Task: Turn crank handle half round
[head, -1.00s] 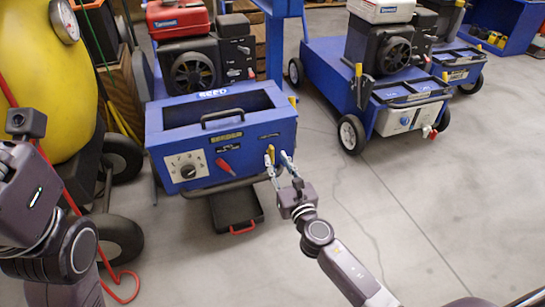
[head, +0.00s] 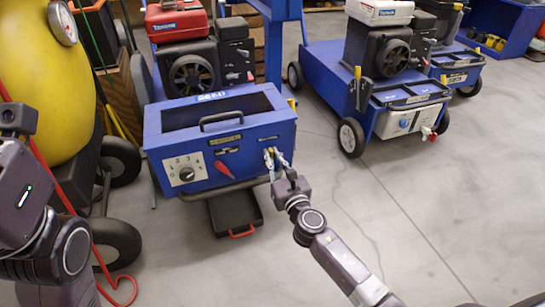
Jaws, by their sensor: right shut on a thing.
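The blue seeder box (head: 222,172) stands in the middle left, with its open top and front panel facing me. The crank handle (head: 268,158), a small yellowish piece, is at the right part of that front panel, mostly hidden by my fingers. My right gripper (head: 275,158) is shut on the crank handle, its fingers pointing at the panel. Left of it on the panel are a red lever (head: 224,171) and a numbered dial (head: 186,173). My left arm shows at the left edge; its gripper is out of view.
A black tray with a red handle (head: 241,234) sits below the box. A yellow tank (head: 68,90) and a red hose (head: 108,278) are at the left. Another blue cart (head: 400,120) stands at right. The floor at lower right is clear.

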